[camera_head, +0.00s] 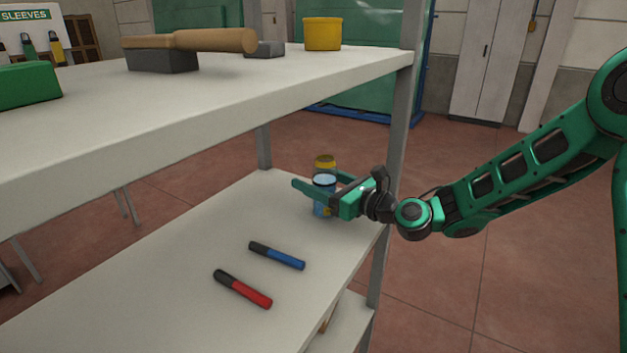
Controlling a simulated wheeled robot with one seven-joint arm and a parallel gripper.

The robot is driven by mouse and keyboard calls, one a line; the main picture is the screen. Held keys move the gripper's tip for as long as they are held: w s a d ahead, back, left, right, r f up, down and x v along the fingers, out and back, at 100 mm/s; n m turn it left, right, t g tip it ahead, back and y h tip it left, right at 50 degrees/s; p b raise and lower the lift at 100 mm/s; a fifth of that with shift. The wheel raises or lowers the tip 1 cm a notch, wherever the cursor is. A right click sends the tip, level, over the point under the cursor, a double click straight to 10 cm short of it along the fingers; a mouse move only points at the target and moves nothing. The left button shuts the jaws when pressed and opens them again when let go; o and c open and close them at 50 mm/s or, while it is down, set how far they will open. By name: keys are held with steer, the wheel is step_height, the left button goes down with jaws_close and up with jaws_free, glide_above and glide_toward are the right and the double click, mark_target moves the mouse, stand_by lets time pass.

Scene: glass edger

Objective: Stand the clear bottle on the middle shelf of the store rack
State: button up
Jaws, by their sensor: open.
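The clear bottle (323,182), bluish and see-through, stands upright on the middle shelf (200,250) of the store rack, near the shelf's right end. My gripper (318,181) reaches in from the right at the bottle's height. Its green fingers are open, one on the near left side of the bottle and one behind its right side. The near finger and gripper body hide part of the bottle. I cannot tell whether either finger touches it.
The top shelf (230,95) overhangs, bearing a wooden-handled brush (190,42) and yellow tub (322,34). A grey post (401,130) stands near my arm.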

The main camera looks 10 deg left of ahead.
mark_target(335, 187)
steer(key=v, duration=1.1)
